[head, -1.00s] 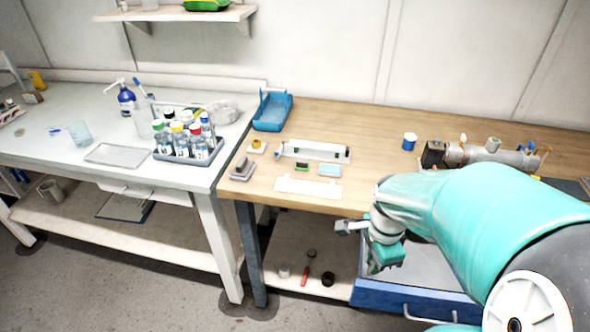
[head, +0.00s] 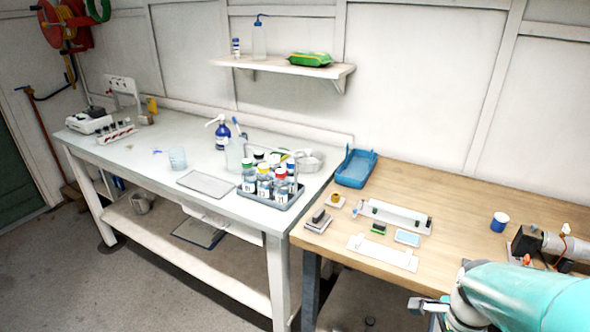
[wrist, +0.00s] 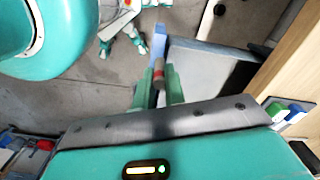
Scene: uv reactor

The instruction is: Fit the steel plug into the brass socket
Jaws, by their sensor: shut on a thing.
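My gripper (wrist: 158,88) shows in the wrist view with its green fingers close together. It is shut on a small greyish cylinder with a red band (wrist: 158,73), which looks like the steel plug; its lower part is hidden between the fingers. In the head view my gripper (head: 430,306) is at the bottom right, in front of the wooden bench, and what it holds is not clear there. A small brass-coloured round piece on a pale base (head: 335,201), likely the brass socket, sits on the bench's left part, well away to the left and behind my gripper.
Near the brass piece are a grey block (head: 318,220), a white rail fixture (head: 395,214), a flat white plate (head: 382,252) and a blue tray (head: 356,168). A blue cup (head: 499,221) stands to the right. A bottle rack (head: 270,196) is on the left table.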

